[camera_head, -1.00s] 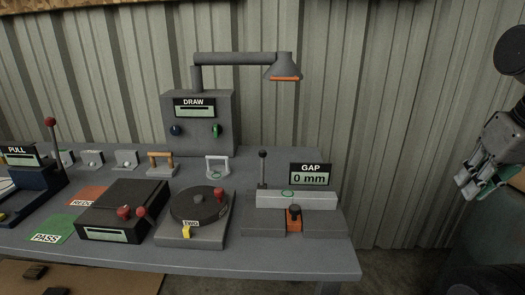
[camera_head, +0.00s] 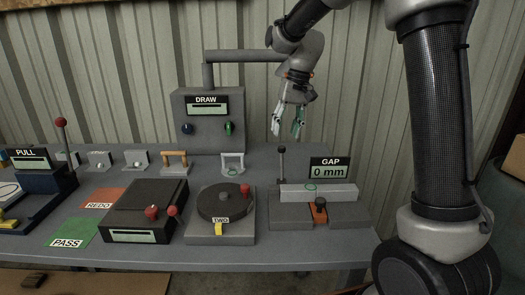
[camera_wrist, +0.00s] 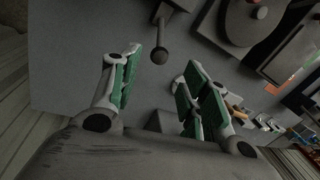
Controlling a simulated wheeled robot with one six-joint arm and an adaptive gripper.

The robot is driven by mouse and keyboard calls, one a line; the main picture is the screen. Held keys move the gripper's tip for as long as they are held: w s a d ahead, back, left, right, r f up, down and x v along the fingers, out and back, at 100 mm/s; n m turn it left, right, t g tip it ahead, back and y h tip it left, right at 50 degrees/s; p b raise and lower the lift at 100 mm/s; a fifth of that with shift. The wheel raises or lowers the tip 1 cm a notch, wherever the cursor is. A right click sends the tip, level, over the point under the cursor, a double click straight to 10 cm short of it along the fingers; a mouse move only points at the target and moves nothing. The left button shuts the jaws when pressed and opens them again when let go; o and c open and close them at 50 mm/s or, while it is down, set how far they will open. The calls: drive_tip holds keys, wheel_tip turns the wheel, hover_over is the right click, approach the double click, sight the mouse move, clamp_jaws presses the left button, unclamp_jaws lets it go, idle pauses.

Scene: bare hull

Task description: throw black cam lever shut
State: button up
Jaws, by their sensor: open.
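The black cam lever (camera_head: 281,165) stands upright at the left end of the grey gap fixture (camera_head: 290,222), with a round black knob on top. A pale block (camera_head: 335,193) with a green ring mark lies along the fixture. The sign (camera_head: 329,168) reads "GAP 0 mm". My gripper (camera_head: 287,121) is open and empty, pointing down just above the lever knob in the head view. In the wrist view the lever knob (camera_wrist: 160,57) shows ahead of the gap between my green-padded fingers (camera_wrist: 158,88), apart from them.
An orange slide with a dark knob (camera_head: 320,205) sits in front of the pale block. A turntable (camera_head: 222,202) with a red knob stands left of the fixture.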

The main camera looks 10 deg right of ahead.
sight(282, 148)
drive_tip(key=f, duration=0.2)
drive_tip(key=a+f, duration=0.1)
drive_tip(key=f, duration=0.4)
drive_tip(key=shift+s+a+f, duration=0.15)
drive_tip(key=shift+f, duration=0.15)
clamp_jaws()
